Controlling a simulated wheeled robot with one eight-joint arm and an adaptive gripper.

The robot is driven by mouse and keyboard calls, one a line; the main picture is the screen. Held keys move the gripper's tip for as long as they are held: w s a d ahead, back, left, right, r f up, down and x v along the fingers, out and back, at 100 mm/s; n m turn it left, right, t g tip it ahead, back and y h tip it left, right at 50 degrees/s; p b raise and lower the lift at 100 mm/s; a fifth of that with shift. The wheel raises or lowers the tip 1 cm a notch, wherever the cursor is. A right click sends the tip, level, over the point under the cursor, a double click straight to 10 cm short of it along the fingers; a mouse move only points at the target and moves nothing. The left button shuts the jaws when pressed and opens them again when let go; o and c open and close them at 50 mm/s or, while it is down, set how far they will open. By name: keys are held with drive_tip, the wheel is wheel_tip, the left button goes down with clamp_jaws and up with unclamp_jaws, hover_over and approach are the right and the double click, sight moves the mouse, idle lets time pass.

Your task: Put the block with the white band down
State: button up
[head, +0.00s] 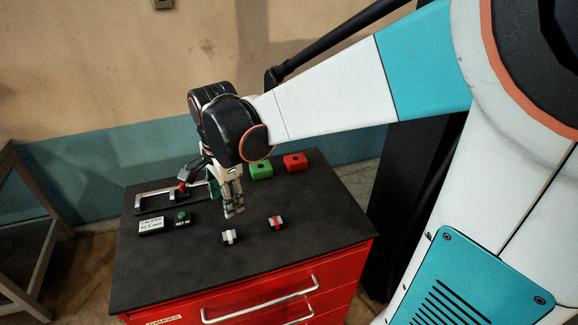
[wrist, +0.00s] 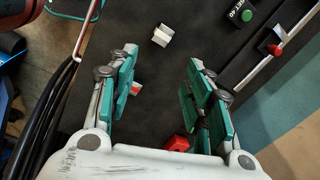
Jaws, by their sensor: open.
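The block with the white band (head: 229,237) rests on the dark top of the red cabinet, near its front, apart from my gripper. It also shows in the wrist view (wrist: 162,36), in full, beyond the fingertips. My gripper (head: 234,213) points down above the cabinet top, just behind this block in the head view. In the wrist view its fingers (wrist: 160,65) are spread wide with nothing held between them. A similar block with a red band (head: 275,222) lies to the right; the left finger partly hides it in the wrist view (wrist: 136,88).
A green box (head: 261,170) and a red box (head: 295,162) stand at the back. At the left are a caliper-like gauge with a red part (head: 182,186), a small display (head: 151,225) and a green button (head: 182,216). The front right of the top (head: 320,235) is clear.

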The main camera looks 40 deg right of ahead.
drive_tip(key=s+r+n+t, duration=0.2)
drive_tip(key=s+n+t, duration=0.1)
drive_tip(key=s+n, duration=0.3)
drive_tip(key=s+r+n+t, duration=0.3)
drive_tip(key=s+n, duration=0.3)
drive_tip(key=n, duration=0.5)
drive_tip(key=shift+s+a+n, duration=0.3)
drive_tip(key=shift+s+a, duration=0.05)
